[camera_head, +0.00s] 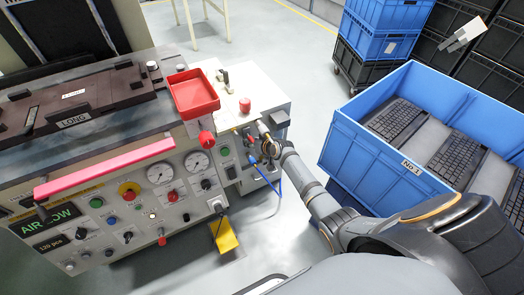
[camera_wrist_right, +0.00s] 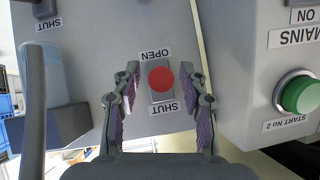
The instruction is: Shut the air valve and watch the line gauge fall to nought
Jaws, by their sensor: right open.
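In the right wrist view a round red knob (camera_wrist_right: 161,78) sits on a grey panel, with an OPEN label on one side and a SHUT label on the other. My right gripper (camera_wrist_right: 160,95) is open, its two fingers on either side of the knob; contact cannot be told. In the head view my right gripper (camera_head: 268,148) is at the side box by the machine's front and hides part of it. Two white dial gauges (camera_head: 160,173) and (camera_head: 197,161) are on the front panel; their needles are too small to read. My left gripper is out of view.
A grey lever block (camera_wrist_right: 52,120) with another SHUT label is left in the wrist view; a green START No 2 button (camera_wrist_right: 298,95) is right. In the head view, a red tray (camera_head: 193,92) and blue crate (camera_head: 350,150) of keyboards flank the side box. A blue hose (camera_head: 279,200) hangs below.

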